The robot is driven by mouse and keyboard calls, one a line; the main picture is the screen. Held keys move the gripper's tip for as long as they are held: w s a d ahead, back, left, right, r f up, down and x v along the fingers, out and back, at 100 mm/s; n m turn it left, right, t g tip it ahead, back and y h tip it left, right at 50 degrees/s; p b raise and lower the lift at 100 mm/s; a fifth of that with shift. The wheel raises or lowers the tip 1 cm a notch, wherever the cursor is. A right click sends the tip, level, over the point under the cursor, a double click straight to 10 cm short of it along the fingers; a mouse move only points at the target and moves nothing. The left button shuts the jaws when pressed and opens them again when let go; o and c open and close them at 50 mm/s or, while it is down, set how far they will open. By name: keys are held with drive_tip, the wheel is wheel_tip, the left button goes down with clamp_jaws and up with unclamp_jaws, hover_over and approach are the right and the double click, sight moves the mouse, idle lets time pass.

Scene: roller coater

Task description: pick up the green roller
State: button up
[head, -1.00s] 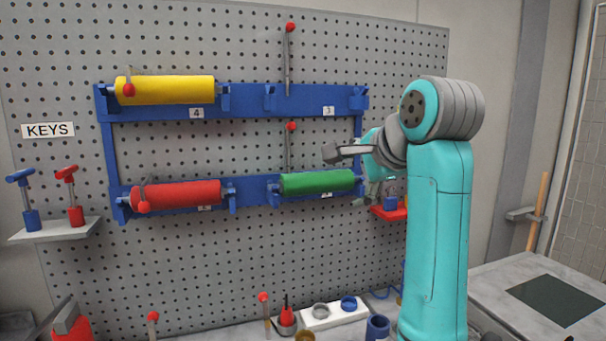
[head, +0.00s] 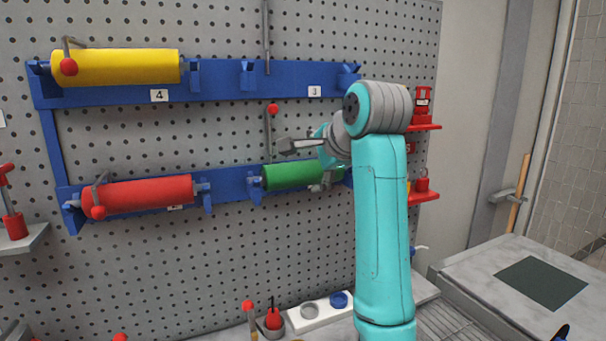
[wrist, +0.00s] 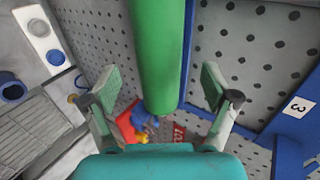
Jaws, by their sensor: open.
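The green roller (head: 290,176) rests in the lower right bay of the blue rack (head: 222,87) on the pegboard. My gripper (head: 312,166) is at the roller's right part in the head view, and my arm hides the rack's right end there. In the wrist view the green roller (wrist: 159,50) runs down from the top edge between the fingers of my gripper (wrist: 160,98). The fingers are apart, one on each side of the roller, with a gap visible on both sides. I cannot tell how far the roller lies beyond the fingertips.
A yellow roller (head: 115,68) sits in the upper left bay and a red roller (head: 138,194) in the lower left bay. A red-knobbed lever (head: 271,125) stands just above the green roller. Red shelves (head: 422,197) are to the right of my arm.

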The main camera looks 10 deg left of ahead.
sight(309, 169)
drive_tip(key=x, duration=0.5)
drive_tip(key=shift+s, duration=0.1)
drive_tip(key=shift+c, duration=0.2)
drive_tip(key=c, duration=1.1)
